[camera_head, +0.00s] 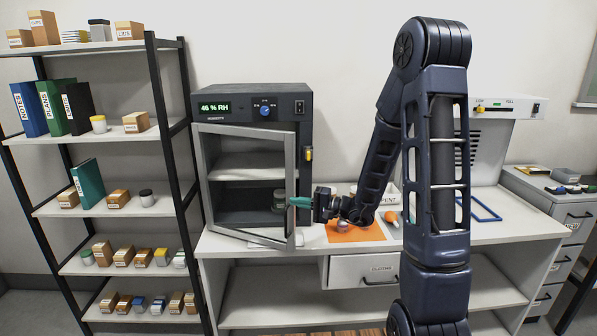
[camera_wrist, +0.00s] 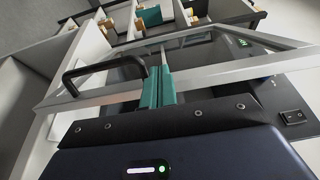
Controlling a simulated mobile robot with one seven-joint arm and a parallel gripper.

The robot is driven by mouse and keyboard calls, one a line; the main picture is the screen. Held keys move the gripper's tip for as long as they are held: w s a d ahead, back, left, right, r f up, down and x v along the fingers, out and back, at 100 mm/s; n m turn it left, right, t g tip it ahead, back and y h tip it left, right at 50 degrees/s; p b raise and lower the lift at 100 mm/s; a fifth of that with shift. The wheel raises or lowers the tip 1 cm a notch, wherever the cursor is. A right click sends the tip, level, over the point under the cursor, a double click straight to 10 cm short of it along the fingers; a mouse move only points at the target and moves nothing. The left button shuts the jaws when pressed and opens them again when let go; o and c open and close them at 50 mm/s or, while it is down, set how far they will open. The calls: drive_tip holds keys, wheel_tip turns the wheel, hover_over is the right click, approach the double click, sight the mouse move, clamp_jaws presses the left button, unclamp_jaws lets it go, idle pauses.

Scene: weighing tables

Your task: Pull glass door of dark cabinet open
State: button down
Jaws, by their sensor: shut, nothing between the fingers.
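The dark cabinet (camera_head: 297,106) stands on the table, with a lit humidity readout on top. Its glass door, in a grey frame (camera_head: 291,180), is partly open; its free right edge stands out in front of the cabinet. My gripper (camera_head: 300,202) is shut and empty, its teal fingers at that free edge, low on the door. In the wrist view the fingers (camera_wrist: 160,85) cross in front of the door frame (camera_wrist: 215,74), and the black handle (camera_wrist: 105,72) is beside them to the left. I cannot tell whether the fingers touch the frame.
A shelf rack (camera_head: 165,110) with binders, boxes and jars stands close left of the cabinet. An orange mat (camera_head: 355,233) lies right of the door. A white device (camera_head: 500,150) stands farther right.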

wheel_tip(320, 180, up, 11)
drive_tip(key=w+d+f+n+g, duration=0.8)
drive_tip(key=w+d+f+g, duration=0.2)
drive_tip(key=w+f+g, duration=0.3)
drive_tip(key=shift+t, duration=0.3)
drive_tip(key=shift+s+d+r+x, duration=0.15)
drive_tip(key=shift+s+x, duration=0.1)
drive_tip(key=shift+x, duration=1.8)
drive_tip(key=shift+s+d+r+x, duration=0.1)
drive_tip(key=shift+s+r+x, duration=0.15)
drive_tip(key=shift+x, duration=1.85)
drive_tip(key=shift+s+d+r+x, duration=0.1)
drive_tip(key=shift+s+x, duration=0.15)
drive_tip(key=shift+x, duration=1.8)
drive_tip(key=shift+s+a, duration=0.1)
